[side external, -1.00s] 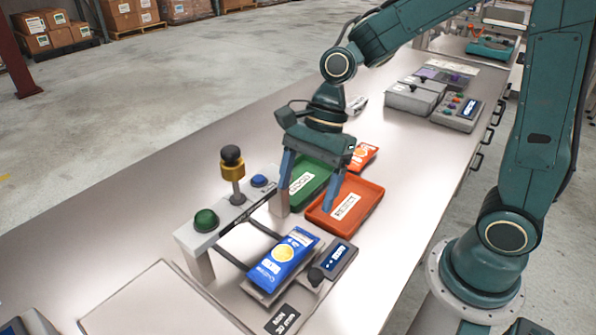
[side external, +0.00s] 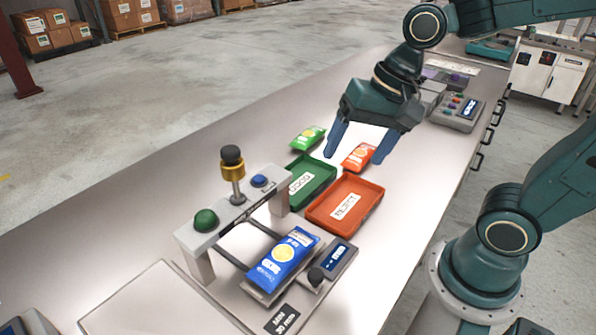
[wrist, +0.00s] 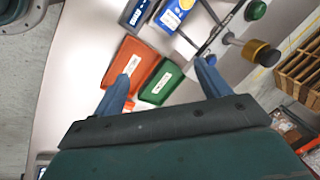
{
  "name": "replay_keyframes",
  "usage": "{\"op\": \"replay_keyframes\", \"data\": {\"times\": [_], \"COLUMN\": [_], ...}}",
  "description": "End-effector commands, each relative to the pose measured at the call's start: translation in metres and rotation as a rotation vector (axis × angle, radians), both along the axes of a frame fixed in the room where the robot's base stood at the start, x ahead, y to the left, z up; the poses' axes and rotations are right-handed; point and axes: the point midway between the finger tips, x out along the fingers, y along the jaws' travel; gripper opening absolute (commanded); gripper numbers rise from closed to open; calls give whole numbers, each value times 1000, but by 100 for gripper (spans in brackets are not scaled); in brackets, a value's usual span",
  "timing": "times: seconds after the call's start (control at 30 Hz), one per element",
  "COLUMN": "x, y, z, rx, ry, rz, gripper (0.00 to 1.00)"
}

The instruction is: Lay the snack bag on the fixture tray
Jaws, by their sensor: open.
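A blue snack bag (side external: 284,258) with a yellow circle lies face up, slightly slanted, on the grey fixture tray (side external: 262,296) in front of the gantry frame. The bag covers most of that tray. It also shows at the top of the wrist view (wrist: 172,16). My gripper (side external: 355,157) is open and empty, raised over the table beyond the green and orange trays, well apart from the blue bag. Both fingers also show in the wrist view (wrist: 163,70), with nothing between them.
A green tray (side external: 327,170) and an orange tray (side external: 374,190) sit empty beyond the fixture. A green bag (side external: 308,137) and an orange bag (side external: 358,156) lie behind them. A gantry with a black knob (side external: 231,155) stands beside the fixture.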

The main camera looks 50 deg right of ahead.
Motion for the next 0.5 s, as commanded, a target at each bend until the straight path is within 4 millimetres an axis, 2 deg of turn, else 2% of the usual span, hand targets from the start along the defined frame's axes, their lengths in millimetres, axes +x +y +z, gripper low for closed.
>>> {"op": "replay_keyframes", "data": {"times": [0.2, 0.5], "x": [-26, -58], "y": [-18, -40], "z": [17, 29], "rx": [-152, -350], "ry": [-124, -229], "rz": [236, 508], "gripper": [76, 76]}}
